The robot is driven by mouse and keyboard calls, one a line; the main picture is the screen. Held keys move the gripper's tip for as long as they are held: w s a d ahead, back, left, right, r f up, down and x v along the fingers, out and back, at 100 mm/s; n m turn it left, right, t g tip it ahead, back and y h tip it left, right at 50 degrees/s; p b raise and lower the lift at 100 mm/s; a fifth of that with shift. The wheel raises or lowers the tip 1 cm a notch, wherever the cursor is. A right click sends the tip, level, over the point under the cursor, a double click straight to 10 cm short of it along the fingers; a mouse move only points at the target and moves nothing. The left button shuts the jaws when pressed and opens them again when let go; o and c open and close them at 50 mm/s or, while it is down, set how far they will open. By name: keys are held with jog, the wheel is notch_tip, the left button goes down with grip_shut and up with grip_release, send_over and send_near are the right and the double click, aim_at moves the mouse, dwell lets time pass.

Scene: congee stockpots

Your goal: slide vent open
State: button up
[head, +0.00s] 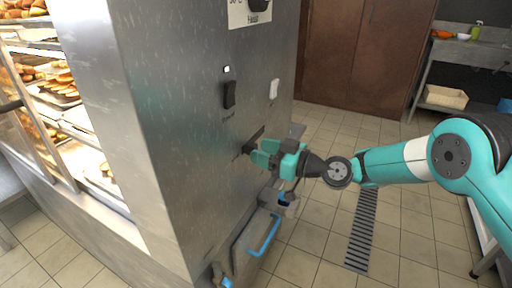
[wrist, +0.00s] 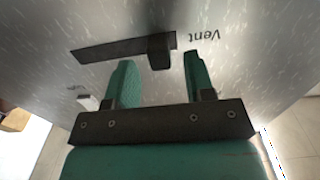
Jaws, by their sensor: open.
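The vent slider is a dark knob (wrist: 159,52) on a dark slot (wrist: 115,48) in the metal panel, with the word "Vent" beside it in the wrist view. In the head view the slot (head: 254,135) shows on the side of the metal cabinet. My gripper (wrist: 155,76) is open, with one green finger on each side of the knob. In the head view my gripper (head: 263,152) is at the panel by the slot and partly hides the knob. I cannot tell whether either finger touches the knob.
Below my gripper, a blue handle (head: 265,236) and a blue-tipped tap (head: 225,281) stick out. Tiled floor (head: 320,215) lies open to the right.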

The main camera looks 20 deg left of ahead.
jog(key=shift+a, duration=1.15)
jog(key=shift+w, duration=0.1)
